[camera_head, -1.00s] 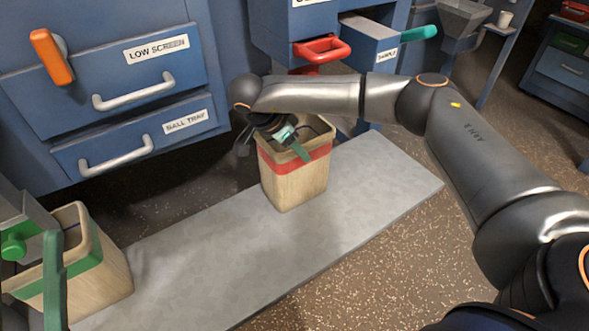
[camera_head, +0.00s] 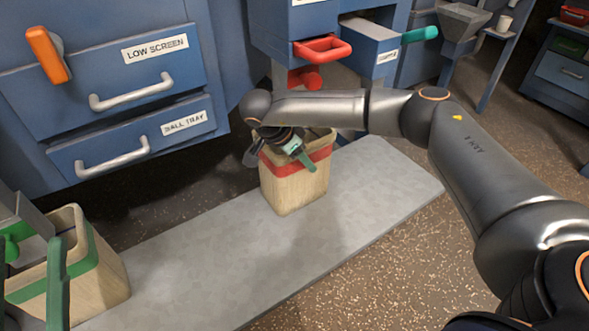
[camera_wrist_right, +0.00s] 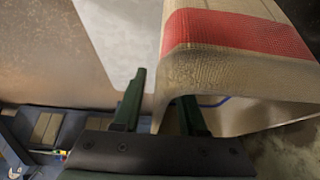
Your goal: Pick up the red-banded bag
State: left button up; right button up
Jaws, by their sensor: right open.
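The red-banded bag (camera_head: 296,190) stands upright on a grey slab, a tan open-topped bag with a red band below its rim. It also shows large in the right wrist view (camera_wrist_right: 240,75). My right gripper (camera_head: 300,152) is at the bag's rim, pointing down, and my arm hides part of the opening. In the right wrist view the gripper (camera_wrist_right: 161,90) is open. One finger is outside the bag wall and the other appears to reach inside the rim, with the wall between them.
The grey slab (camera_head: 230,245) is bare between the bags. Blue drawers (camera_head: 130,150) stand behind.

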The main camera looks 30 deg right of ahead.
jog(key=shift+c, duration=0.2)
grip_shut()
dwell(1.2)
jog(key=shift+w+r, duration=0.15)
